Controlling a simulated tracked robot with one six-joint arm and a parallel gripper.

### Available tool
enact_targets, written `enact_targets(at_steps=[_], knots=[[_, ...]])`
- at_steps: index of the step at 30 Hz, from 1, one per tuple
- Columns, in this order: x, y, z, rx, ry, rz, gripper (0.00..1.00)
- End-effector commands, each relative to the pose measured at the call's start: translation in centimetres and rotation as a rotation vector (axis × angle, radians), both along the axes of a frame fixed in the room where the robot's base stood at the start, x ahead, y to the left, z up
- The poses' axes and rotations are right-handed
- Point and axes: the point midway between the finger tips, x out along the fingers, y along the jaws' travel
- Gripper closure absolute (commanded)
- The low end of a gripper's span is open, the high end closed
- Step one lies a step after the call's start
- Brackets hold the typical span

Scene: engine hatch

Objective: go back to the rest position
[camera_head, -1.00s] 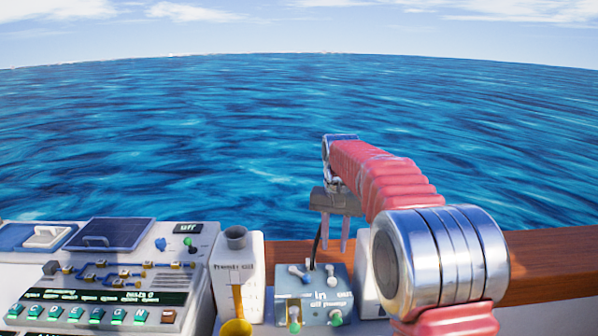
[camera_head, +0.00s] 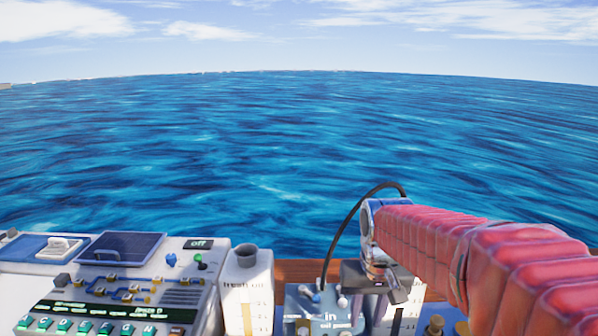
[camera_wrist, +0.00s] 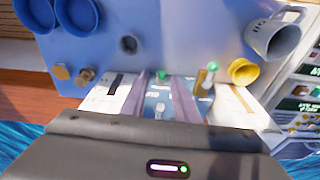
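My gripper (camera_head: 378,308) is in the lower right of the head view, just right of the grey-blue oil pump box (camera_head: 303,301). In the wrist view, its two fingers (camera_wrist: 160,82) are apart with nothing held between them. The pump box (camera_wrist: 158,97) with its small levers shows between and beyond the fingers. My red arm reaches in from the right edge. Whether the fingers touch anything below is not clear.
A control panel (camera_head: 120,290) fills the lower left, beside a white oil container (camera_head: 246,285). A blue surface (camera_wrist: 195,30) holds a grey mug (camera_wrist: 275,38), a yellow cup (camera_wrist: 243,71) and blue round containers (camera_wrist: 78,14). A wooden rail (camera_head: 295,270) borders open water.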

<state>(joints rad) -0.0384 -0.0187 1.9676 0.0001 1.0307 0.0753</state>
Motion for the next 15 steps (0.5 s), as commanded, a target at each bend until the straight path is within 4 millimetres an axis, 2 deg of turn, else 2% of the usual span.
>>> enact_targets(at_steps=[3,15], knots=[[-2.6,-0.3,0.3,-0.002,-0.028,0.015,0.72],[-10.1,-1.0,0.3,-0.011,-0.121,0.049,0.72]])
